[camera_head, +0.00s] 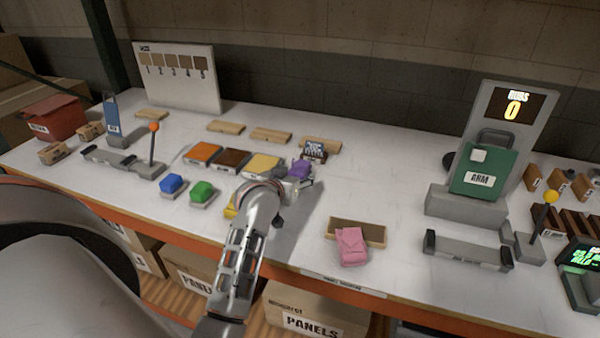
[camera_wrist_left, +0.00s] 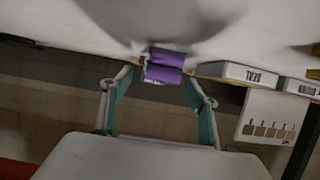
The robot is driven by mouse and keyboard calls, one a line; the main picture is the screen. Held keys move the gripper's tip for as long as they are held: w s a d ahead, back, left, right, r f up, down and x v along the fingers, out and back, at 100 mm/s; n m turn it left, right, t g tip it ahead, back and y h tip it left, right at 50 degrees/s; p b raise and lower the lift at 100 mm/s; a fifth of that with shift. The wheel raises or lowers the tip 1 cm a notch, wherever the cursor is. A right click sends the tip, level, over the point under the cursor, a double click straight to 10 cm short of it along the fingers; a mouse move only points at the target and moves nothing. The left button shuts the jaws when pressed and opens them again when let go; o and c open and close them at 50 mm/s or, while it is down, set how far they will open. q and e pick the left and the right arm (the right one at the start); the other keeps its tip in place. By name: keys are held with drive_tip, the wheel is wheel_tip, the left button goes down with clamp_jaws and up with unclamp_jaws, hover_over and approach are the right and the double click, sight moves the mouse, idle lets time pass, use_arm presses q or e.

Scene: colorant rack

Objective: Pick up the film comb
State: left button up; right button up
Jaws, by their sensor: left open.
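A small purple piece (camera_head: 300,168), which may be the film comb, is on the white table, just beyond my left gripper. No readable label confirms what it is. My left gripper (camera_head: 297,186) is at the table's middle, close to the purple piece and partly hiding it. In the left wrist view the purple piece (camera_wrist_left: 165,64) shows between and beyond the two spread fingers of my left gripper (camera_wrist_left: 160,88). The gripper is open and empty; I cannot tell whether a finger touches the piece. My right gripper is not in view.
A dark block with a blue-and-white face (camera_head: 314,151) stands just behind the purple piece. A pink cloth (camera_head: 351,246) lies to the right on a brown board.

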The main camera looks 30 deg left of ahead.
sight(300, 169)
use_arm(q)
drive_tip(key=shift+a+x, duration=0.1)
drive_tip(key=shift+x, duration=1.25)
drive_tip(key=shift+a+x, duration=0.15)
drive_tip(key=shift+x, duration=1.15)
drive_tip(key=shift+r, duration=0.2)
drive_tip(key=c, duration=1.2)
